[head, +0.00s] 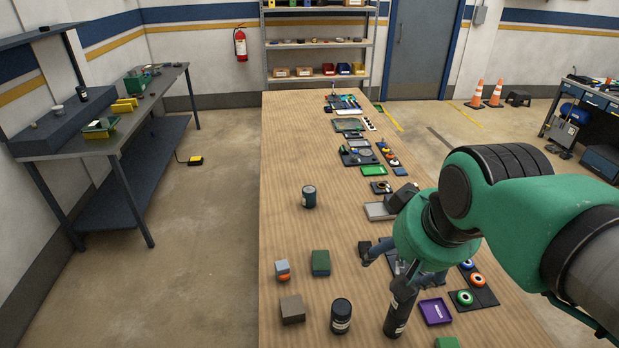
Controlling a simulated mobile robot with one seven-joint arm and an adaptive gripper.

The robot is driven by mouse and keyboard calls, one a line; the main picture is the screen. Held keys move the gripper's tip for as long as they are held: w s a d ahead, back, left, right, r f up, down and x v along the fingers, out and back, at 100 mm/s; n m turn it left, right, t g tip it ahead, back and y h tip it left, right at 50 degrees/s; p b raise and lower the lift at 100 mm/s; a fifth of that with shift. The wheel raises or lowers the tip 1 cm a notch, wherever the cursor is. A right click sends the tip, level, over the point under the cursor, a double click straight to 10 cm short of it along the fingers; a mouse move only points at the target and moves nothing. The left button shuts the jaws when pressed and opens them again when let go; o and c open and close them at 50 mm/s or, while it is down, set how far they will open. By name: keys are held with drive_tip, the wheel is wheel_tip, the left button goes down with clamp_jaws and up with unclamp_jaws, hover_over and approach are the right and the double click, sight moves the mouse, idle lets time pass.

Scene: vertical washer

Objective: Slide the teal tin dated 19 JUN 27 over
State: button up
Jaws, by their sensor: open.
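A dark teal tin (309,197) with a small pale label stands upright on the wooden table, left of my arm. A darker, near-black tin (341,316) with a white label stands upright at the front of the table. The print on both labels is too small to read, so I cannot tell a date. My gripper (397,264) is over the right part of the table, to the right of and nearer than the teal tin. Its fingers are spread and partly hidden by my green wrist. It is apart from both tins.
A dark bottle (399,308) stands below my wrist. A green block (320,263), a brown block (292,310) and a grey-and-orange piece (282,268) lie at front left. Trays and parts line the right side. The table around and beyond the teal tin is clear.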

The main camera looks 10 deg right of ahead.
drive_tip(key=w+a+r+g+p, duration=0.1)
drive_tip(key=w+r, duration=0.2)
drive_tip(key=w, duration=0.8)
drive_tip(key=w+r+p, duration=0.1)
drive_tip(key=w+r, duration=0.3)
drive_tip(key=w, duration=0.6)
drive_tip(key=w+a+f+g+p, duration=0.1)
drive_tip(key=w+f, duration=0.1)
drive_tip(key=w, duration=0.8)
drive_tip(key=w+a+f, duration=0.1)
drive_tip(key=w, duration=0.9)
drive_tip(key=w+f+p, duration=0.1)
drive_tip(key=w+f, duration=0.5)
drive_tip(key=w, duration=0.5)
drive_tip(key=w+a+f+p, duration=0.1)
drive_tip(key=w+f, duration=0.5)
drive_tip(key=f, duration=0.3)
drive_tip(key=w+a+f+g+p, duration=0.1)
drive_tip(key=w+f, duration=0.5)
drive_tip(key=f, duration=0.3)
drive_tip(key=w+a+f+g+p, duration=0.1)
drive_tip(key=w+f, duration=0.5)
drive_tip(key=f, duration=0.3)
drive_tip(key=shift+a+f, duration=0.2)
drive_tip(key=shift+a, duration=0.2)
drive_tip(key=shift+w+a+f, duration=0.1)
drive_tip(key=shift+w+f, duration=0.05)
drive_tip(key=shift+f, duration=0.6)
drive_tip(key=shift+f, duration=0.1)
